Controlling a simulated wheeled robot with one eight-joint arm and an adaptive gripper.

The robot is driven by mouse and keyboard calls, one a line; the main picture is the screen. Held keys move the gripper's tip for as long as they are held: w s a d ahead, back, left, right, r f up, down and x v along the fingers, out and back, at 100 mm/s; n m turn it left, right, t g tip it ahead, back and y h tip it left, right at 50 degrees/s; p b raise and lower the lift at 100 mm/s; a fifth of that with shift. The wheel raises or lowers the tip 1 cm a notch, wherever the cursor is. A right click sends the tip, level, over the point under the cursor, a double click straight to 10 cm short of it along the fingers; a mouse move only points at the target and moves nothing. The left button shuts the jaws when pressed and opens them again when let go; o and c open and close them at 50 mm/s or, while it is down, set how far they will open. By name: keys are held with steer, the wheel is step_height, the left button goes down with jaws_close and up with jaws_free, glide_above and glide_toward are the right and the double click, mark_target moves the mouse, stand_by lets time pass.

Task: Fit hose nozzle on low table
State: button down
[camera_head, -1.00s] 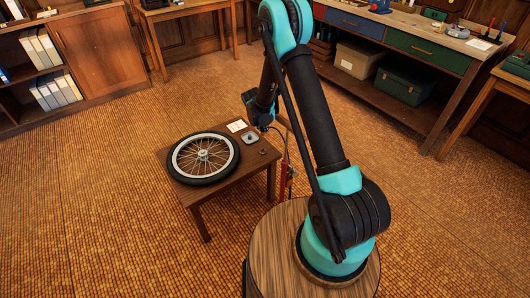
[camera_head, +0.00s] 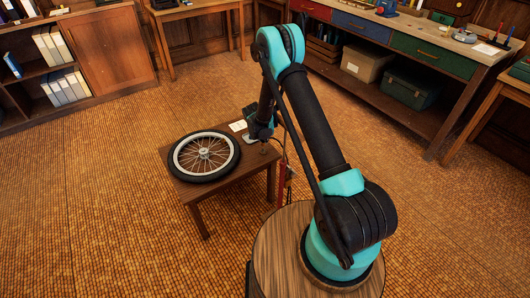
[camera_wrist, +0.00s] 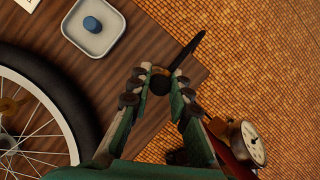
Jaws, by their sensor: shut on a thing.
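My gripper (camera_wrist: 158,86) is shut on a small dark round piece with a brass-coloured part (camera_wrist: 159,77), which looks like the hose nozzle. A black tapered rod or hose end (camera_wrist: 188,50) sticks out beyond it, up and right; I cannot tell whether they are joined. The low table (camera_wrist: 182,60) lies beneath, with my gripper near its right corner. In the head view, my gripper (camera_head: 263,144) is low at the right side of the low table (camera_head: 222,178), and my arm hides part of that side. Whether the held piece touches the tabletop is unclear.
A spoked wheel (camera_head: 204,156) lies flat on the table, left of my gripper. A pale square tray (camera_wrist: 95,32) holds a blue piece (camera_wrist: 92,24). A red pump (camera_head: 283,185) stands beside the table; its gauge (camera_wrist: 254,143) shows in the wrist view.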

mark_target(263, 144)
steer(key=shift+f, duration=0.75)
steer(key=shift+f, duration=1.3)
steer(key=c, duration=1.3)
jaws_free()
steer(key=shift+c, duration=0.2)
steer(key=shift+r, duration=0.1)
